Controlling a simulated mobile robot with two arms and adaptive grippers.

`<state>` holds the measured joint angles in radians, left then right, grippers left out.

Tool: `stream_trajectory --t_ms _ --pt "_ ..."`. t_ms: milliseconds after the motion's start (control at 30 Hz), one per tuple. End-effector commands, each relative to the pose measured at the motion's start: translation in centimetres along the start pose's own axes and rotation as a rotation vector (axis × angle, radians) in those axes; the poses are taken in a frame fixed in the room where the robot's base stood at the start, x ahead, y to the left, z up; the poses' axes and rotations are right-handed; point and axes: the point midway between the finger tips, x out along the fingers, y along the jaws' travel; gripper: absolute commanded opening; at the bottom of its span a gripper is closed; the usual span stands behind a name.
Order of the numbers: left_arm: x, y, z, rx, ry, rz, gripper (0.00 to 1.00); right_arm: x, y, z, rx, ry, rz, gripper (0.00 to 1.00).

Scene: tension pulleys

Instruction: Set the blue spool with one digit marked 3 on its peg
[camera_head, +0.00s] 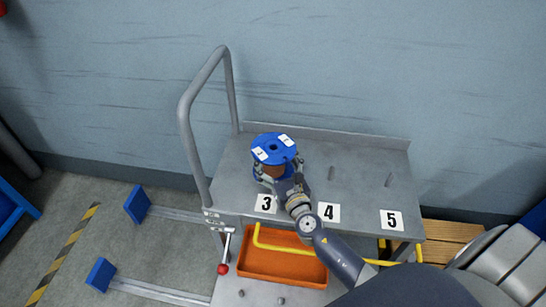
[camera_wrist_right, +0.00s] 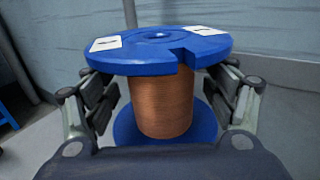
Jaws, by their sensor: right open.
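A blue spool (camera_head: 275,147) wound with copper-coloured wire stands upright on the grey cart top, behind the label 3 (camera_head: 265,203). White tags lie on its top flange, but their digits are too small to read. My right gripper (camera_head: 272,178) is at the spool's front side. In the right wrist view the spool (camera_wrist_right: 163,100) stands between the open fingers of my right gripper (camera_wrist_right: 163,103), with a gap visible beside the winding. The peg under the spool is hidden. My left gripper is not in view.
Bare pegs stand behind label 4 (camera_head: 329,212) and label 5 (camera_head: 391,220). An orange tray (camera_head: 282,262) with a yellow bar (camera_head: 262,243) lies below the front edge. A grey rail (camera_head: 187,130) rises at the cart's left.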

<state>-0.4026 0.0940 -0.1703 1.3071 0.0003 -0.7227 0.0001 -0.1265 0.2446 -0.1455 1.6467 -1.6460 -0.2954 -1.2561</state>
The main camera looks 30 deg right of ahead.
Motion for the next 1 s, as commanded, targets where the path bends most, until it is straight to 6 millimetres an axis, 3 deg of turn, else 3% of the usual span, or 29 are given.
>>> stream_trajectory --t_ms 300,500,1000 --pt "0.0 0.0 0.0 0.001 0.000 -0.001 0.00 -6.7 0.1 -0.1 -0.002 0.004 0.003 0.78" --pt "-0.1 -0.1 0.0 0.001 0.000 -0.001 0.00 -9.4 0.1 -0.1 -0.002 0.002 0.003 0.78" --pt "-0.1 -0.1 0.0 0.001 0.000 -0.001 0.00 -10.2 0.1 0.0 0.001 -0.001 0.002 0.78"
